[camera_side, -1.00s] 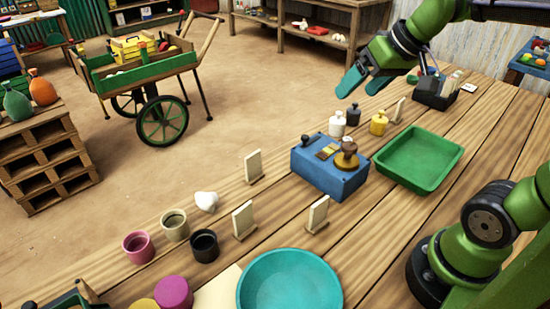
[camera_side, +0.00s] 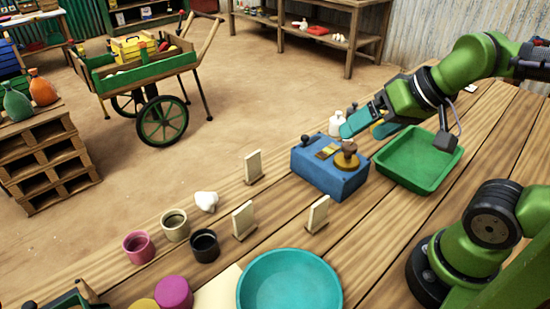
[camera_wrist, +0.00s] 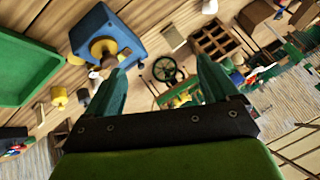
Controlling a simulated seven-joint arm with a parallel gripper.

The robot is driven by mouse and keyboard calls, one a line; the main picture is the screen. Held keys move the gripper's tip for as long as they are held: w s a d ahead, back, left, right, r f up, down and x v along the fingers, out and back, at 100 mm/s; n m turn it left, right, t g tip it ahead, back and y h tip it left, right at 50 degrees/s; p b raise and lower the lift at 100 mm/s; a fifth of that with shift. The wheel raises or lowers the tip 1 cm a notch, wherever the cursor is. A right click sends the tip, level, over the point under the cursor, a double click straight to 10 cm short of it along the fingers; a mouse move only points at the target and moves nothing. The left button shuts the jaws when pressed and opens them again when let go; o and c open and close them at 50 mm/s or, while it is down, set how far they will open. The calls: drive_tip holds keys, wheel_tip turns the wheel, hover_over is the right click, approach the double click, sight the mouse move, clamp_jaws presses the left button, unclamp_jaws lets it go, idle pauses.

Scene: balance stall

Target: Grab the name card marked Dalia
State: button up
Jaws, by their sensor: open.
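Three upright beige name cards are visible in the side view: one at the far table edge (camera_side: 253,168), one left of centre (camera_side: 243,220) and one to its right (camera_side: 318,214). No name can be read on any of them, so I cannot tell which is Dalia's. A beige card also shows in the wrist view (camera_wrist: 172,38), beyond the blue box. My gripper (camera_side: 366,128) is open and empty, above the table behind the blue box (camera_side: 330,180) and beside the green tray (camera_side: 410,175). Its two teal fingers also show in the wrist view (camera_wrist: 160,70).
A white bottle (camera_side: 337,124) stands close to my fingers. A teal bowl (camera_side: 290,282), black cup (camera_side: 205,245), beige cup (camera_side: 175,225), pink cup (camera_side: 138,247) and white lump (camera_side: 206,201) are near the cards. Bare planks lie between the blue box and the cards.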

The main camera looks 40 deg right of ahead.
drive_tip(key=n+g+h, duration=0.2)
drive_tip(key=n+g, duration=0.3)
drive_tip(key=g, duration=0.2)
hover_over(254, 176)
wheel_tip(254, 176, down, 7)
drive_tip(key=f, duration=1)
drive_tip(key=shift+d, duration=0.2)
drive_tip(key=shift+w+f, duration=0.15)
drive_tip(key=shift+f, duration=1.5)
drive_tip(key=shift+w+f, duration=0.1)
drive_tip(key=shift+f, duration=1.55)
drive_tip(key=c, duration=1.2)
